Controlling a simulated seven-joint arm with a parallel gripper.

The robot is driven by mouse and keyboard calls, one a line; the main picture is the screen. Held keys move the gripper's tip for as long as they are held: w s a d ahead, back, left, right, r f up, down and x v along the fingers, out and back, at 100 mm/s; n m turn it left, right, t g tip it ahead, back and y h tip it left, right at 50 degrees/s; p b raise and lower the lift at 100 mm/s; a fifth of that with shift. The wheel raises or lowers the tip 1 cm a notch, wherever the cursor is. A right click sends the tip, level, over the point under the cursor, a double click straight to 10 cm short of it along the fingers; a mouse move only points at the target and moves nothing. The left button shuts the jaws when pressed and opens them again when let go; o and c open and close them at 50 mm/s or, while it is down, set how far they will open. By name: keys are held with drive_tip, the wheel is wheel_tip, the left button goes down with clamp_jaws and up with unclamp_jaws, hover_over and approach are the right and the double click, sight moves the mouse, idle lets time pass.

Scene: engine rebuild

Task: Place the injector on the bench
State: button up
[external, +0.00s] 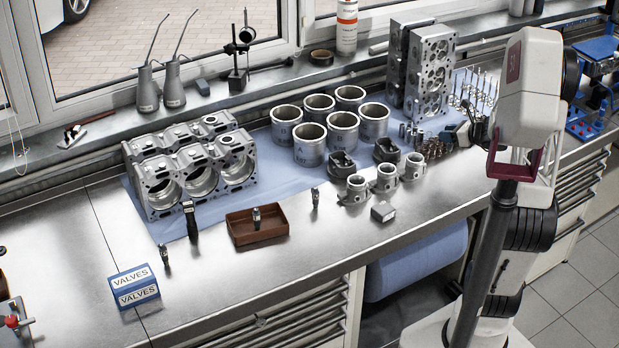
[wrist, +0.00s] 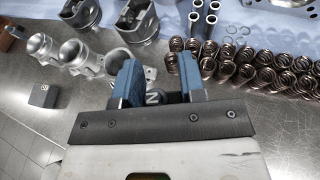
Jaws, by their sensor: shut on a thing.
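My gripper (wrist: 156,72) shows in the wrist view with its two blue-grey fingers on either side of a small dark part with a pale letter on it, which looks to be the injector (wrist: 154,97). Most of that part is hidden between the fingers and by the gripper body. In the external view my gripper (external: 467,133) is over the right part of the bench, beside the valve springs, and the held part cannot be made out there. The steel bench (external: 400,238) has bare metal along its front edge.
Springs (external: 432,148) and cylinder heads (external: 428,75) are close by. A brown tray (external: 243,240), engine block (external: 160,190) and VALVES box (external: 134,287) are farther left.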

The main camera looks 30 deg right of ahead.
drive_tip(key=shift+f, duration=0.1)
drive_tip(key=shift+f, duration=1.9)
drive_tip(key=shift+f, duration=0.15)
drive_tip(key=shift+f, duration=1.85)
drive_tip(key=shift+f, duration=0.1)
drive_tip(key=o, duration=0.9)
drive_tip(key=shift+v, duration=6.05)
